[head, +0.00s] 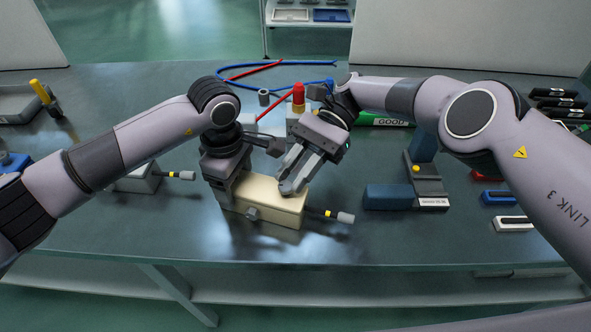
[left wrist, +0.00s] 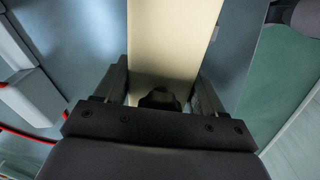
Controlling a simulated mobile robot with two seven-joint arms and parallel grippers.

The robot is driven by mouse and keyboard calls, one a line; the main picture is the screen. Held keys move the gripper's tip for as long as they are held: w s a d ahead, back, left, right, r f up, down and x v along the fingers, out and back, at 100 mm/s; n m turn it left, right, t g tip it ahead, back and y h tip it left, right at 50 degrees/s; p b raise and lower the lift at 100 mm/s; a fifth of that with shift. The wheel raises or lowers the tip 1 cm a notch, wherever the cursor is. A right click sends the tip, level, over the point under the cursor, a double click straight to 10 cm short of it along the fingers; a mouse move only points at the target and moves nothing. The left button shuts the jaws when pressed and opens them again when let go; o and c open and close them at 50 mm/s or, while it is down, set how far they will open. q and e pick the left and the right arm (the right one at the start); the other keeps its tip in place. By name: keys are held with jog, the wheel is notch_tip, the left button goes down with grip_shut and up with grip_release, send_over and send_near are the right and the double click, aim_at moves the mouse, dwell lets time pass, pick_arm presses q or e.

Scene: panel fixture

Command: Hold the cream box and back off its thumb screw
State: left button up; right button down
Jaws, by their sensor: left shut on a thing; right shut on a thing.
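The cream box (head: 262,196) lies on the dark bench top in the middle of the head view, and its pale face also fills the gap between the fingers in the left wrist view (left wrist: 172,40). My left gripper (head: 224,194) is shut on the left end of the box, a finger on each side. My right gripper (head: 288,187) comes down from above, its fingertips at the top of the box near the right end. It is shut on what seems to be the thumb screw, which its fingertips mostly hide. A grey knob (head: 252,213) shows on the front face.
A black, yellow-banded plug (head: 340,216) sticks out to the right of the box. A grey box (head: 137,181) stands left, a blue-and-grey fixture (head: 391,197) right. A red-topped bottle (head: 298,98) and blue cable (head: 283,64) are behind. The bench's front edge is close.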

pick_arm(q)
jog(key=shift+s, duration=0.15)
pick_arm(e)
jog(key=shift+w+d, duration=0.2)
jog(key=c, duration=1.1)
grip_release()
jog(key=shift+o, duration=1.1)
jog(key=shift+s+a, duration=0.1)
jog(key=shift+s+m+t+y, duration=0.2)
jog(key=shift+m+t+y, duration=0.6)
jog(key=shift+m+t, duration=0.1)
